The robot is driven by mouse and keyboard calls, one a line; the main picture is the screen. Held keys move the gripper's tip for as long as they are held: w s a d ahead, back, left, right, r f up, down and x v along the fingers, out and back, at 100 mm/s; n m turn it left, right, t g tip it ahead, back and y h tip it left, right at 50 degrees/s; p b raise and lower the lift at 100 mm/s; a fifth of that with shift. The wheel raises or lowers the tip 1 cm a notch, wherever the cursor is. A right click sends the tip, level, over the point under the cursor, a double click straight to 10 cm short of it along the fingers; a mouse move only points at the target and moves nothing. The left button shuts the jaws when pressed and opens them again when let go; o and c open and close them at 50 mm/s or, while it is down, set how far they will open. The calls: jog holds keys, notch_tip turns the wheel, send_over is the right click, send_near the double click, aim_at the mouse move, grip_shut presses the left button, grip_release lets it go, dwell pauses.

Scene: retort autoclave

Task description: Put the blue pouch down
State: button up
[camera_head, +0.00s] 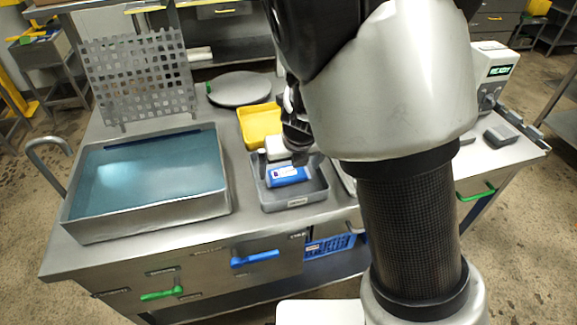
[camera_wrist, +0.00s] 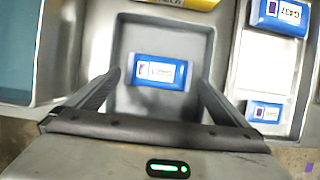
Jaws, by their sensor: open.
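A blue pouch (camera_head: 287,176) with a white label lies flat in the grey bin (camera_head: 292,201) on the steel bench. The pouch also shows in the wrist view (camera_wrist: 160,72), lying on the bin floor (camera_wrist: 133,104). My gripper (camera_wrist: 158,84) is open, with one finger on each side of the pouch as seen from the wrist. Gaps show between the fingers and the pouch, and the gripper appears above it. In the head view, my arm hides much of the gripper.
A metal tray (camera_wrist: 232,78) to the right of the bin holds an upper blue pouch (camera_wrist: 279,17) and a lower blue pouch (camera_wrist: 264,112). A yellow bin (camera_head: 258,125) stands behind. A large water-filled basin (camera_head: 150,224) is on the left, beside an upright perforated plate (camera_head: 138,75).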

jog(key=s+d+r+n+y+p, duration=0.1)
jog(key=s+r+n+p, duration=0.1)
jog(key=s+r+n, duration=0.45)
jog(key=s+d+r+n+y+p, duration=0.15)
jog(key=r+n, duration=0.25)
jog(key=r, duration=0.5)
jog(key=s+d+r+n+h, duration=0.2)
jog(key=s+d+r+n, duration=0.3)
jog(key=n, duration=0.6)
jog(key=s+d+r+n+t+h, duration=0.1)
jog(key=s+d+r+n, duration=0.5)
jog(key=n, duration=0.5)
jog(key=s+p, duration=0.1)
jog(key=s, duration=0.1)
jog(key=shift+s+d+h, duration=0.3)
jog(key=shift+s+h, duration=0.05)
jog(key=shift+s, duration=0.05)
notch_tip(320, 180, up, 4)
jog(key=p, duration=0.3)
jog(key=shift+p, duration=0.35)
